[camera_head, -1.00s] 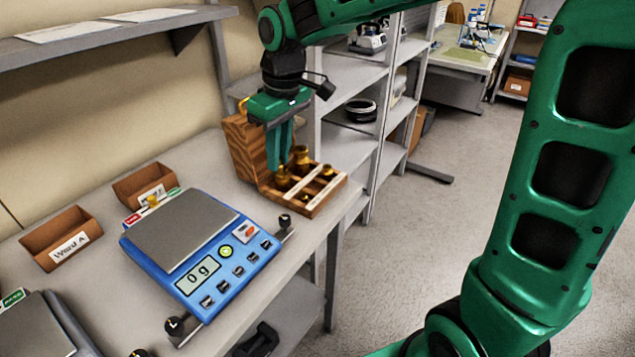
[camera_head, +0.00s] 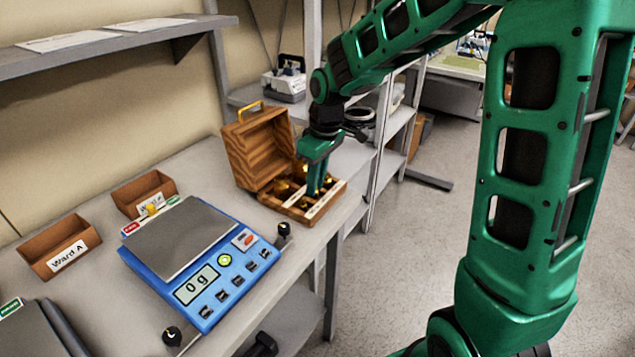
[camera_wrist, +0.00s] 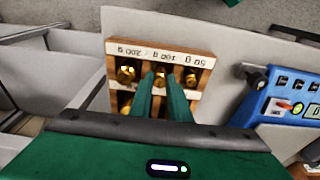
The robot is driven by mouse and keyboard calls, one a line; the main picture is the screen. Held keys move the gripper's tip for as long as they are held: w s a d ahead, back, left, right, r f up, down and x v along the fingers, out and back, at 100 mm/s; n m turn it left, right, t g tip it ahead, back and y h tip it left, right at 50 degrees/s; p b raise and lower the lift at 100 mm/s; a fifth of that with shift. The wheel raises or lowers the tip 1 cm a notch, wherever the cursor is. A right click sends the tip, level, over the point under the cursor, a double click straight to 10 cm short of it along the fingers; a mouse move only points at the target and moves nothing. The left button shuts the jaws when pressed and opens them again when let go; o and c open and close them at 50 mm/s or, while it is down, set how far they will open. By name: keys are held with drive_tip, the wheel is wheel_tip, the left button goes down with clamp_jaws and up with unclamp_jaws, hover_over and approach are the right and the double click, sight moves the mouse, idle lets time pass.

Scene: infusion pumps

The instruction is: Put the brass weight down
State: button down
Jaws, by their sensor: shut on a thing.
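My gripper (camera_head: 315,192) is in the open wooden weight box, fingers pointing down. In the wrist view its green fingertips (camera_wrist: 160,82) are shut on a brass weight (camera_wrist: 160,70), low at the middle slot by the 100 g label. The fingers partly hide this weight, and I cannot tell whether it touches the slot floor. The wooden box (camera_wrist: 146,29) has a label strip reading 200 g, 100 g and 50 g. Other brass weights sit by the 200 g mark (camera_wrist: 125,74) and the 50 g mark (camera_wrist: 191,78).
A blue scale (camera_head: 207,275) reading 0 g stands left of the box on the grey bench (camera_head: 110,290). The box's raised lid (camera_head: 258,148) is behind my gripper. Brown bins (camera_head: 58,247) stand at the back left. Shelving (camera_head: 385,150) is to the right.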

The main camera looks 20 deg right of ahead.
drive_tip(key=shift+s+f, duration=0.1)
drive_tip(key=shift+f, duration=0.4)
drive_tip(key=shift+s+f, duration=0.2)
drive_tip(key=shift+s, duration=0.1)
drive_tip(key=c, duration=1.7)
unclamp_jaws()
drive_tip(key=shift+o, duration=0.2)
drive_tip(key=shift+w+r, duration=0.35)
drive_tip(key=shift+r, duration=0.15)
wheel_tip(320, 180, up, 12)
drive_tip(key=s+d, duration=0.1)
drive_tip(key=s+d+f+m, duration=0.2)
drive_tip(key=s+d+m, duration=0.2)
drive_tip(key=s, duration=0.6)
drive_tip(key=s+d+f+m+g, duration=0.1)
drive_tip(key=s+d+m, duration=0.4)
drive_tip(key=s, duration=0.5)
drive_tip(key=s+d+f+m, duration=0.4)
drive_tip(key=s+d, duration=0.4)
drive_tip(key=s, duration=0.2)
drive_tip(key=shift+m+h, duration=0.3)
drive_tip(key=shift+h, duration=0.1)
